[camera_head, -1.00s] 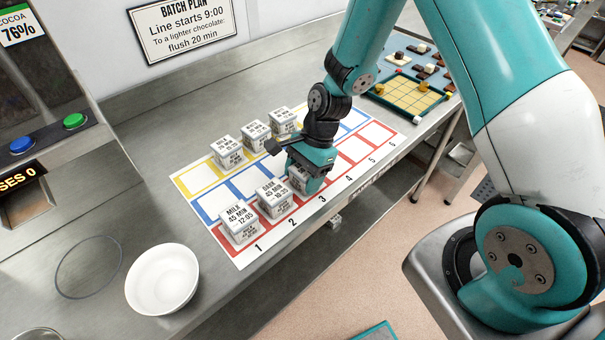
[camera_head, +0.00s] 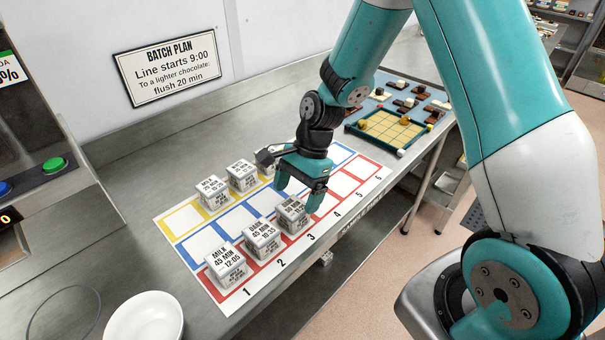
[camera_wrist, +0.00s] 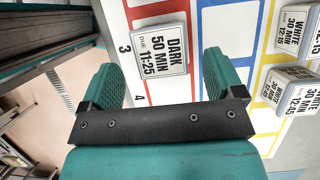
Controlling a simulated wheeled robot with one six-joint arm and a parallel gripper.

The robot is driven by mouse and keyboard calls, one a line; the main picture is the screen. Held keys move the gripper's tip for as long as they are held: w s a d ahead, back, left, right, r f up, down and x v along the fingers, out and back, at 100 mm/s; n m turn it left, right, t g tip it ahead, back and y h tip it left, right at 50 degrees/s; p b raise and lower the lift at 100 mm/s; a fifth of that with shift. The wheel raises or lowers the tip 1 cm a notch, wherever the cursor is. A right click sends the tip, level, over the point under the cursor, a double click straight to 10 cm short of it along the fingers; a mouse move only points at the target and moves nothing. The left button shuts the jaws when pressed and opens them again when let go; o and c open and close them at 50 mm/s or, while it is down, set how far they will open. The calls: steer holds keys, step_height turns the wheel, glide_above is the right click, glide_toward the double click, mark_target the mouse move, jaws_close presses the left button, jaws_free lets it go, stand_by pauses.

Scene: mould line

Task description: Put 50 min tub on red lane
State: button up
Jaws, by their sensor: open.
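The 50 min tub (camera_head: 292,212), a white cube labelled DARK 50 MIN 11:25, sits upright in slot 3 of the red lane (camera_head: 345,184). In the wrist view the tub (camera_wrist: 158,50) shows its label beyond and between my fingertips, apart from both. My gripper (camera_head: 299,190) is open and empty, just above and behind the tub in the head view. It also shows in the wrist view (camera_wrist: 160,78), with both fingers spread. My gripper hides part of the lanes behind it.
Tubs labelled MILK 45 MIN (camera_head: 229,266) and DARK 45 MIN (camera_head: 262,238) fill red slots 1 and 2. Several tubs stand on the yellow lane (camera_head: 188,217). The blue lane (camera_head: 204,240) looks clear where visible. A white bowl (camera_head: 145,318) stands front left.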

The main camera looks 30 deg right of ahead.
steer(key=s+v, duration=0.1)
steer(key=v, duration=0.5)
steer(key=s+a+r+n, duration=0.5)
steer(key=s+r+n, duration=0.1)
steer(key=r+n, duration=0.25)
steer(key=s+a+r+n, duration=0.2)
steer(key=s+n, duration=0.4)
steer(key=s+a+r+n+t, duration=0.1)
steer(key=s+a+r+n, duration=0.1)
steer(key=s+n, duration=0.5)
steer(key=shift+r, duration=0.65)
